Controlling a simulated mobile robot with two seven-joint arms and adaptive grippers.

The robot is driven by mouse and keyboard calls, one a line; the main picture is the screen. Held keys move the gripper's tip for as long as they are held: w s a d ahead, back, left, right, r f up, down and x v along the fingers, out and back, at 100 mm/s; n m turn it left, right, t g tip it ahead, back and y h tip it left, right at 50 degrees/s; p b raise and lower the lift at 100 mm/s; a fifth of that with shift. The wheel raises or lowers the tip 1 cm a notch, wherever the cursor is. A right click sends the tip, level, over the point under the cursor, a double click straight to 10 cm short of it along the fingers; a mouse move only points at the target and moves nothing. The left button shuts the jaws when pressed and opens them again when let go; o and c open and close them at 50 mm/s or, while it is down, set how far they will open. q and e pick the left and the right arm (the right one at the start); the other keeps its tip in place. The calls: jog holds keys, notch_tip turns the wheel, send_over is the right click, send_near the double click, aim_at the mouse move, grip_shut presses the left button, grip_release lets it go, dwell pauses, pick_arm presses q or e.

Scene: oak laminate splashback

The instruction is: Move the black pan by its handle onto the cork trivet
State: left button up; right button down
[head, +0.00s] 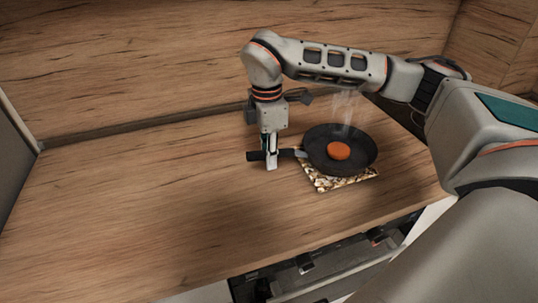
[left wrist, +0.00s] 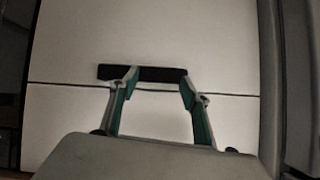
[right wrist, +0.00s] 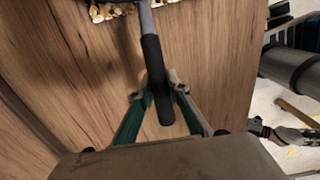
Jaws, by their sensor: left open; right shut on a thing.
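The black pan (head: 318,157) sits over the cork trivet (head: 331,183) in the head view, with an orange round item (head: 339,150) inside and steam above it. The trivet's front edge shows beneath the pan; I cannot tell whether the pan rests fully on it. My right gripper (head: 270,158) is shut on the pan's black handle (right wrist: 152,62), which points left. The right wrist view shows the handle between the fingers (right wrist: 160,97), with a speckled strip of trivet (right wrist: 108,11) at the top. My left gripper (left wrist: 158,80) is open, seen only in the left wrist view.
The wooden counter (head: 130,205) is clear to the left of the pan. A wooden splashback (head: 120,65) stands behind. Below the front edge is a dark appliance front (head: 325,272). In the left wrist view, a dark bar handle (left wrist: 150,74) on a pale front lies by the left fingertips.

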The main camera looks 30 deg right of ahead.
dwell(0.4)
jog(key=shift+f, duration=0.35)
dwell(0.6)
jog(key=c, duration=1.8)
grip_release()
jog(key=shift+c, duration=0.2)
jog(key=shift+s+f, duration=0.1)
jog(key=shift+a, duration=0.1)
jog(key=shift+w+a, duration=0.3)
jog(key=shift+a, duration=0.8)
jog(key=shift+w+a, duration=0.25)
jog(key=shift+a, duration=0.9)
jog(key=shift+w+a, duration=0.3)
jog(key=shift+a, duration=0.8)
